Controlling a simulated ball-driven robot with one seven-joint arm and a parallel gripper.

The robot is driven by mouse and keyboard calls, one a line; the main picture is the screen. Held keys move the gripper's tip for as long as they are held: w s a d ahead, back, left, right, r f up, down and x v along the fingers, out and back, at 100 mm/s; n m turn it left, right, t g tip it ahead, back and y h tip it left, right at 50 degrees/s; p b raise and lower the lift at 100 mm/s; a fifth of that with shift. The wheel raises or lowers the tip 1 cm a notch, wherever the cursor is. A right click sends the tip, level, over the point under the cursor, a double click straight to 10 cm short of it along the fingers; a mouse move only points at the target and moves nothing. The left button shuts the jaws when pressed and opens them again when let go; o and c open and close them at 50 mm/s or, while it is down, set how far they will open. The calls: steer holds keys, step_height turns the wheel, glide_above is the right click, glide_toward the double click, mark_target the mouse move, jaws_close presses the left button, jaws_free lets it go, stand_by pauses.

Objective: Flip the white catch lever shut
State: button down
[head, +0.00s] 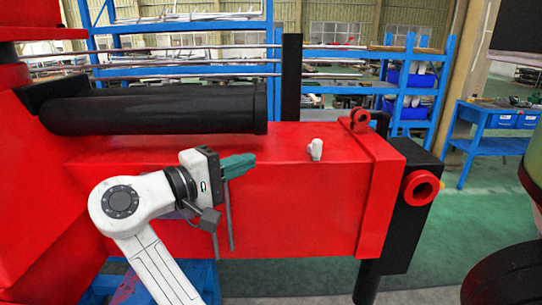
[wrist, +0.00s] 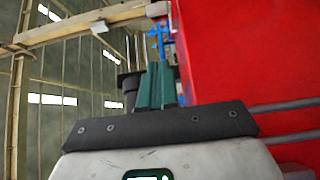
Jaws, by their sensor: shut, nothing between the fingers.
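The small white catch lever (head: 316,149) stands up from the top face of the red beam (head: 310,200), between the black cylinder and the red lug. It is not visible in the wrist view. My gripper (head: 252,160) has dark green fingers that point right, toward the lever. It is left of the lever with a clear gap and appears in front of the beam's upper edge. The fingers are shut together and empty. In the wrist view my gripper (wrist: 155,72) shows its fingers side by side next to the red surface (wrist: 245,55).
A black cylinder (head: 155,110) lies along the beam's top to the left. A red lug (head: 360,119) stands at the beam's right end, with a red ring (head: 421,187) beyond. Blue racks (head: 408,80) stand behind.

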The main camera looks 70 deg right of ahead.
mark_target(315, 144)
steer(key=s+a+p+x, duration=0.1)
steer(key=s+p+x, duration=0.1)
steer(key=x, duration=1)
steer(key=shift+s, duration=0.35)
steer(key=shift+a+p, duration=0.2)
steer(key=shift+p, duration=0.1)
